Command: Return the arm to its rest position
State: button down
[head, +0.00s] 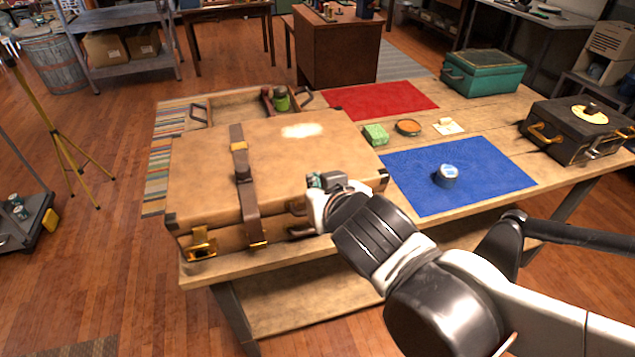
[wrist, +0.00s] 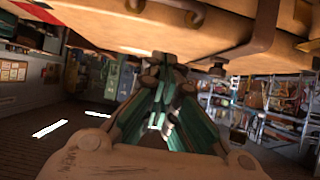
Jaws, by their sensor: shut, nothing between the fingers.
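My arm reaches in from the lower right in the head view. My gripper (head: 322,181) is at the front right part of a closed tan suitcase (head: 205,172) on the wooden table. In the wrist view my gripper (wrist: 165,62) has its fingers together with nothing seen between them. The suitcase's leather side and a strap (wrist: 262,30) fill the top of the wrist view, close to the fingertips. Whether the fingers touch the suitcase cannot be told. The arm hides part of the table's front edge.
The table (head: 300,262) also holds a blue mat (head: 410,195) with a small tin (head: 447,175) on it, a red mat (head: 380,98), a green box (head: 376,134), a teal case (head: 485,75) and a black case (head: 570,128). Open floor lies left of the table.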

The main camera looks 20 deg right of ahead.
jog(key=shift+r, duration=0.35)
jog(key=s+d+f+g, duration=0.2)
jog(key=s+d+g, duration=0.3)
jog(key=s+d, duration=0.1)
jog(key=shift+s+d, duration=0.15)
jog(key=shift+s, duration=0.25)
